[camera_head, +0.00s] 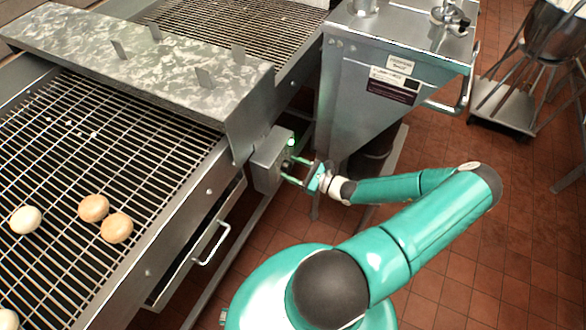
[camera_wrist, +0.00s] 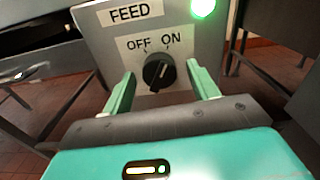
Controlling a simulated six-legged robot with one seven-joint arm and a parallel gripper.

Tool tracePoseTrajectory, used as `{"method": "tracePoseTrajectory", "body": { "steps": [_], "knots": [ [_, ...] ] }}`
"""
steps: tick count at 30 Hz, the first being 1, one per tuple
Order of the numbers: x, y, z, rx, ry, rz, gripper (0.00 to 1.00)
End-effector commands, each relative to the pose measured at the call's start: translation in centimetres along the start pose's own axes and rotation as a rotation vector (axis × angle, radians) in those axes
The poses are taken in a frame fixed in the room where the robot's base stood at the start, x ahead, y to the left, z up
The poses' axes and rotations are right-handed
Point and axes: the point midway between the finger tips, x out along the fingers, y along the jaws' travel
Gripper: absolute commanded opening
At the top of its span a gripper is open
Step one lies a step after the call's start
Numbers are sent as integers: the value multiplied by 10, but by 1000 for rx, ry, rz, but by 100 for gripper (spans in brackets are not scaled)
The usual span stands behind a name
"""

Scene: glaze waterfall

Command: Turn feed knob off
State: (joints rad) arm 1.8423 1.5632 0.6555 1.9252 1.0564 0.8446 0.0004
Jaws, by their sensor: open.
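The black feed knob (camera_wrist: 159,72) sits on the front of a grey control box (camera_wrist: 207,45) in the wrist view. A "FEED" label is above it, with "OFF" at upper left and "ON" at upper right. The knob's pale mark seems to lean up and right, toward "ON". A green lamp (camera_wrist: 203,7) glows at the box's upper right. My gripper (camera_wrist: 160,70) is open, with one green finger on each side of the knob; I cannot tell whether they touch it. In the head view the box (camera_head: 270,160) is on the conveyor's side, facing my gripper (camera_head: 289,170).
A wire conveyor (camera_head: 60,140) with several eggs or round buns runs along the left, under a speckled metal cover (camera_head: 140,60). A drawer-like tray with a handle (camera_head: 212,243) is below it. A steel hopper (camera_head: 390,80) stands behind my gripper. Tiled floor (camera_head: 470,240) is open at right.

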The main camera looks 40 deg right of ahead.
Motion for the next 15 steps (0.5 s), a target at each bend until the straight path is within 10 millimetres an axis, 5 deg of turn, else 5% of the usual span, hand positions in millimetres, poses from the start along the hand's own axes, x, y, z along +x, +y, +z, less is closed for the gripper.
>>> {"method": "tracePoseTrajectory", "body": {
  "steps": [9, 15],
  "knots": [
    [3, 0, 0, 0, 0, 0, 57],
    [2, 0, 0, 0, 0, 0, 18]
  ]
}}
